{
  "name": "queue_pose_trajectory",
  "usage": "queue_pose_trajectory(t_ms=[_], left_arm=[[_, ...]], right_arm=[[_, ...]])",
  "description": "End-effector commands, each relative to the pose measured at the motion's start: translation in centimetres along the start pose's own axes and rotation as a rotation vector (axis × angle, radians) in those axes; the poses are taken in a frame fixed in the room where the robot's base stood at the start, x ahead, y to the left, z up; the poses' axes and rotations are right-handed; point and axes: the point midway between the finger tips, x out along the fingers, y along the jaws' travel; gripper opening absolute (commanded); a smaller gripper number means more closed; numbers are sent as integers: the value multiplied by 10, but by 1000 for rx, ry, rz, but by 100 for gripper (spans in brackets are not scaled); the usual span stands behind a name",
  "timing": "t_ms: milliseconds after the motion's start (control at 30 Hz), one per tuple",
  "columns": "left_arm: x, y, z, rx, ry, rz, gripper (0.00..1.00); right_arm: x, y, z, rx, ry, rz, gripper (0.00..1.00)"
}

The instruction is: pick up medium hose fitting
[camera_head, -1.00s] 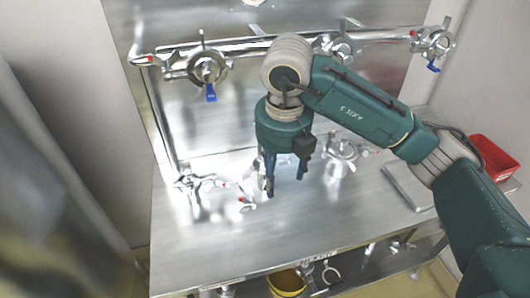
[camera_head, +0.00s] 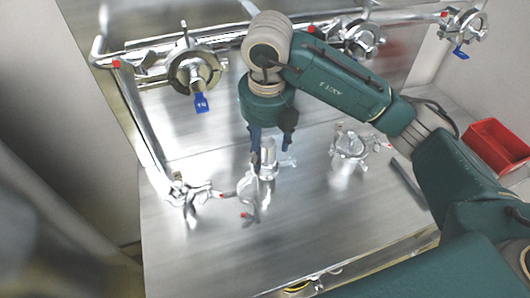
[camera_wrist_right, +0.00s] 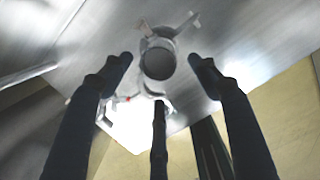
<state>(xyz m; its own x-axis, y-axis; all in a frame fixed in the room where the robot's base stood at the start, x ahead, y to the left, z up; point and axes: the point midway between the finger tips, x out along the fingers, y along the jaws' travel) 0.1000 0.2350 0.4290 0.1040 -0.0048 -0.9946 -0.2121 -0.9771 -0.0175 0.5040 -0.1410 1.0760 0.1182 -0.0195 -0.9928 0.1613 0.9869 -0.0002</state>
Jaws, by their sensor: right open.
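A short silvery cylindrical hose fitting (camera_head: 267,160) with side lugs stands on the metal table. My right gripper (camera_head: 270,146) is just above and behind it, pointing down with fingers spread. In the right wrist view the round open end of the fitting (camera_wrist_right: 158,62) lies between the open fingers (camera_wrist_right: 160,72), with visible gaps and no clear contact. Other metal fittings stand on the table: one with arms (camera_head: 350,147) to the right, and a clamp-like one (camera_head: 248,197) with red tips to the left. I cannot tell their sizes for certain. My left gripper is not in view.
The metal table (camera_head: 300,240) is bare toward its front. A pipe (camera_head: 300,40) with valves runs along the back, with a blue-handled valve (camera_head: 196,75) at left. A red bin (camera_head: 497,148) sits at the right. Another pipe (camera_head: 140,120) slopes down at left.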

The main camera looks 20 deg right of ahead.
Motion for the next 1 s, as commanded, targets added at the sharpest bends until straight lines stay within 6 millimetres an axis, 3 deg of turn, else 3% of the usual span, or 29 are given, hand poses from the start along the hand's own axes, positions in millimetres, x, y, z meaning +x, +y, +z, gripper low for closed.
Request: queue_pose_trajectory(t_ms=[267,500,633,933,1000], left_arm=[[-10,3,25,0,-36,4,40],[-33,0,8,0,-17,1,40],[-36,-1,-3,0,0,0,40],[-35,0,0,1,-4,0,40],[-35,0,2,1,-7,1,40]], right_arm=[[29,-1,1,0,1,-1,61],[57,-8,10,2,5,-3,61],[74,-7,10,1,3,-1,61],[81,-7,11,-1,-2,-1,61],[81,-7,11,0,-2,-1,47]])
